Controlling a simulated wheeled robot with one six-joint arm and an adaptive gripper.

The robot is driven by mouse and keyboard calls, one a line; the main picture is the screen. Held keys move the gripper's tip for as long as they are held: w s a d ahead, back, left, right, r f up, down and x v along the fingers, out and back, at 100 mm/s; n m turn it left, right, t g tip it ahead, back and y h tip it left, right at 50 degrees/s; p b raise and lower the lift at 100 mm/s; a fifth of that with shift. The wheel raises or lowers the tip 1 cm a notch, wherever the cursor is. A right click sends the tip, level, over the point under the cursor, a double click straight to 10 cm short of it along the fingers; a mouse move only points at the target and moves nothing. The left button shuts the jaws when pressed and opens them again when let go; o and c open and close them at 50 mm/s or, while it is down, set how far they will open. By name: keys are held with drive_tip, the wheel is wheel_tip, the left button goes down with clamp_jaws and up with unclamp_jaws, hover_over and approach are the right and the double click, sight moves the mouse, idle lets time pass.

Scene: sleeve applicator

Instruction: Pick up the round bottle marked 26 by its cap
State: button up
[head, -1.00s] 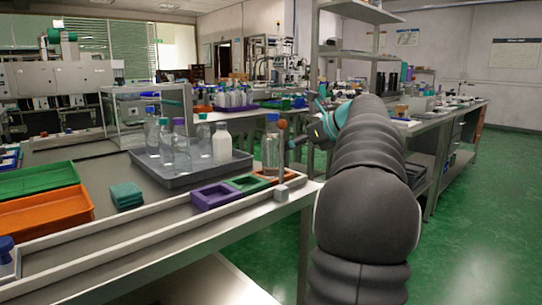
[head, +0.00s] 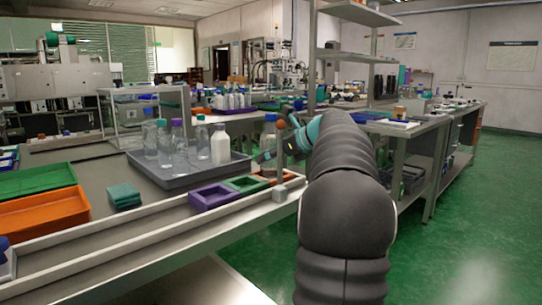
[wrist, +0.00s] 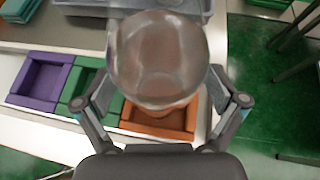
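My gripper (head: 265,156) is beside this bottle, partly hidden by my arm. In the wrist view my gripper (wrist: 162,92) is open, its fingers spread on both sides of a large round, glassy brown-grey shape (wrist: 160,50). This shape hides part of the orange holder (wrist: 158,122). I cannot tell if it is the bottle. No blue cap shows there.
A grey tray (head: 185,183) with several bottles stands to the left. Purple (head: 212,197) and green holders (head: 246,183) sit beside the orange one. A pale rail runs along the bench front.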

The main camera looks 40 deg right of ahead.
drive_tip(key=c, duration=1.7)
